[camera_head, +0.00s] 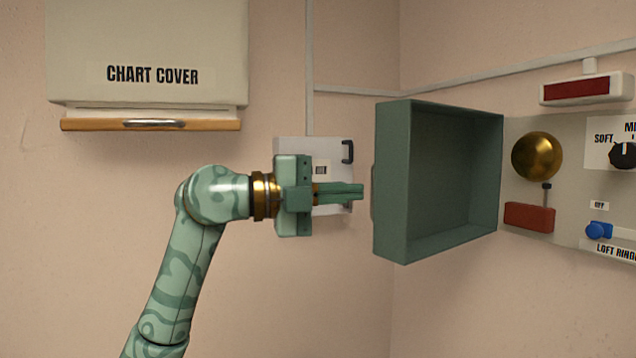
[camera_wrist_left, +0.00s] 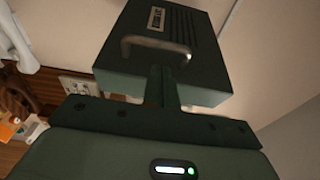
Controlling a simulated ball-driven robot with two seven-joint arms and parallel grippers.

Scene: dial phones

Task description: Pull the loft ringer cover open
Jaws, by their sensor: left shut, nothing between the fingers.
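The loft ringer cover (camera_head: 389,185) is a dark green box standing swung open, its hollow inside facing right and toward me. Its right edge meets the ringer panel (camera_head: 568,225), where a brass bell (camera_head: 537,156), a red block and a blue knob are exposed. My left gripper (camera_head: 357,192) is shut and empty, pointing right, just left of the cover's outer face. In the left wrist view the cover (camera_wrist_left: 187,70) shows its outer face with a metal handle (camera_wrist_left: 155,48) and a label. The shut fingers (camera_wrist_left: 163,85) are in front of it; contact cannot be told. My right gripper is out of view.
A chart cover (camera_head: 150,50) with a wooden bar (camera_head: 150,125) hangs at upper left. A pale wall box (camera_head: 325,150) with a black handle is behind my left gripper. A red indicator (camera_head: 587,89) is at upper right. Bare wall lies below the cover.

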